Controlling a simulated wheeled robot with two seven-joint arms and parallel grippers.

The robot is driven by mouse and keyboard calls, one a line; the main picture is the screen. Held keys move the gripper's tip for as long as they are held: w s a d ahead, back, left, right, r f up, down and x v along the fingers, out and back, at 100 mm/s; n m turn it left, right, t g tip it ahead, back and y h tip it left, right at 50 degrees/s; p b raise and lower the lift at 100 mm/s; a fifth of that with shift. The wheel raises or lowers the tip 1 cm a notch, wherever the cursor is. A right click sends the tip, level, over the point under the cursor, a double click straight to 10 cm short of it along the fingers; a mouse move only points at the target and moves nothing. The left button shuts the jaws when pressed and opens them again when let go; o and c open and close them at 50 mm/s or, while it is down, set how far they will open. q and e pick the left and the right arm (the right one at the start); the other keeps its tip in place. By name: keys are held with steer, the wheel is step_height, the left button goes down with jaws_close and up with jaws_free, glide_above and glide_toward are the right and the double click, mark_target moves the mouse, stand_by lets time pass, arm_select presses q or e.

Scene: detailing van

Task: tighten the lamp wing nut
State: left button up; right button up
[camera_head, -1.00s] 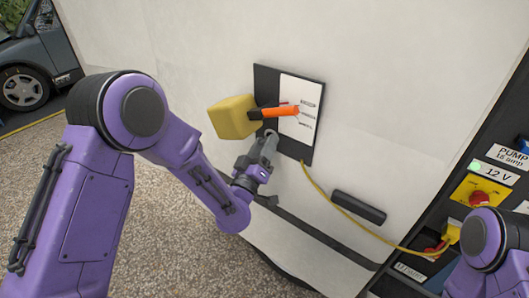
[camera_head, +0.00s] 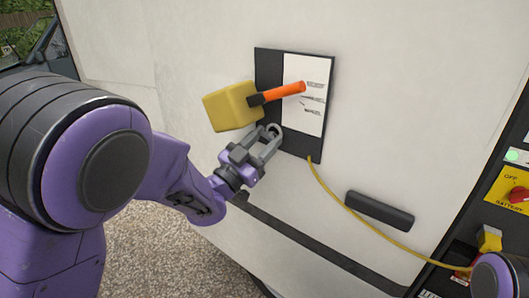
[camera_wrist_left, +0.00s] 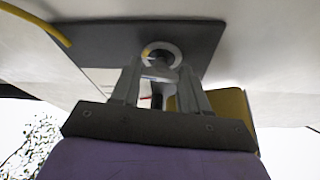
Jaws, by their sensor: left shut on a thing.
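The lamp has a yellow box-shaped head (camera_head: 232,107) and an orange bar (camera_head: 284,93) that crosses a white label (camera_head: 306,104) on a dark panel (camera_head: 268,68). The panel is on the van's pale wall. My left gripper (camera_head: 270,136) is just below the lamp, at the panel's lower left part, shut on what seems to be the wing nut. The fingers mostly hide the nut. In the left wrist view, a pale ring (camera_wrist_left: 174,47) shows at the fingertips against the dark panel, and part of the yellow head (camera_wrist_left: 236,106) is behind the right finger. My right gripper is out of view.
A yellow cable (camera_head: 345,208) runs from the panel's bottom to a yellow plug (camera_head: 489,240) at the lower right. A dark handle (camera_head: 379,211) and a dark strip (camera_head: 310,246) are on the wall. A switch panel (camera_head: 508,190) with a red knob stands at right.

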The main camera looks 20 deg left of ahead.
arm_select(q)
steer(key=shift+m+g+h+b, duration=0.3)
steer(key=shift+m+b, duration=0.1)
steer(key=shift+m, duration=0.3)
steer(key=o, duration=1.1)
steer(key=shift+c, duration=0.2)
steer(key=b+v, duration=0.4)
steer(key=v, duration=0.6)
steer(key=shift+s+f, duration=0.15)
steer(key=shift+s, duration=0.1)
steer(key=shift+a, duration=0.1)
